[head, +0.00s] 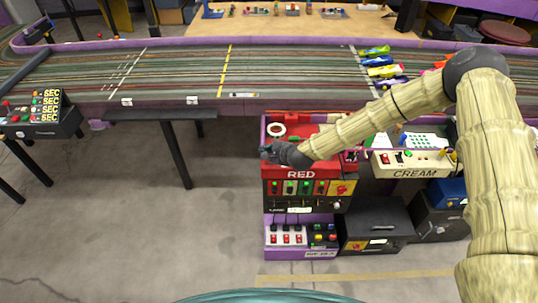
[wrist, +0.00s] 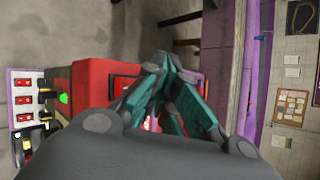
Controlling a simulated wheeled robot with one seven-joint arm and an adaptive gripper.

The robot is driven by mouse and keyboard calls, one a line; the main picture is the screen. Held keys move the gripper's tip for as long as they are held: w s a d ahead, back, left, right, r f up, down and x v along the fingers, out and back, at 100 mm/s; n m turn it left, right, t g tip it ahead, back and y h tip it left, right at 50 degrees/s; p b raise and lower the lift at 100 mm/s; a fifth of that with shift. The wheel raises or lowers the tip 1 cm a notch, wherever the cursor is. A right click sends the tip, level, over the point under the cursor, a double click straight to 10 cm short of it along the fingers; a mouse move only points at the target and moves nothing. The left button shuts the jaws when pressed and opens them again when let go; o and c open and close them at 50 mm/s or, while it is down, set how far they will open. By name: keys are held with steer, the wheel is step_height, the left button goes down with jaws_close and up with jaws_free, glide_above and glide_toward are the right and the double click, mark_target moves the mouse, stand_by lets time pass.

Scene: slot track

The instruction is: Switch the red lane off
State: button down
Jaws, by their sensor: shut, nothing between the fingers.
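The red control box (head: 301,175) stands below the track and carries the label RED. Its front has a row of red, green and yellow parts (head: 306,188). My gripper (head: 267,152) is shut and empty at the box's upper left corner in the head view. The wrist view shows the box sideways as a red block (wrist: 90,90), with a lit green part (wrist: 63,98) on it.
The cream box (head: 415,173) stands to the right, partly behind my arm. A purple panel with red switches (head: 287,236) is below the red box. The slot track (head: 190,72) runs behind, with several cars at its right. A control box (head: 42,115) is far left. The floor (head: 150,220) at left is clear.

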steer(key=shift+r, duration=0.1)
steer(key=shift+s+r+p, duration=0.25)
steer(key=shift+r+p, duration=0.35)
steer(key=shift+r, duration=0.6)
steer(key=shift+s+r+p, duration=0.25)
steer(key=shift+r+p, duration=0.35)
steer(key=shift+r, duration=0.6)
steer(key=s+d+f+n+g+h, duration=0.1)
steer(key=s+d+f+n+g, duration=0.15)
steer(key=s+f, duration=0.45)
steer(key=s+d+f+n+g, duration=0.1)
steer(key=s+d+f+n, duration=0.2)
steer(key=s, duration=0.8)
steer(key=s+d+f+n+g+h, duration=0.15)
steer(key=s+f+n, duration=0.3)
steer(key=s, duration=0.45)
steer(key=s+d+n+g+h, duration=0.2)
steer(key=s+d+n, duration=0.1)
steer(key=s+d, duration=0.5)
steer(key=s+d+n+g+h, duration=0.2)
steer(key=s+d+n, duration=0.2)
steer(key=s+d, duration=0.4)
steer(key=s, duration=0.7)
steer(key=shift+s+d+f+n, duration=0.2)
steer(key=shift+s+f+n, duration=0.05)
steer(key=shift+f+n, duration=0.1)
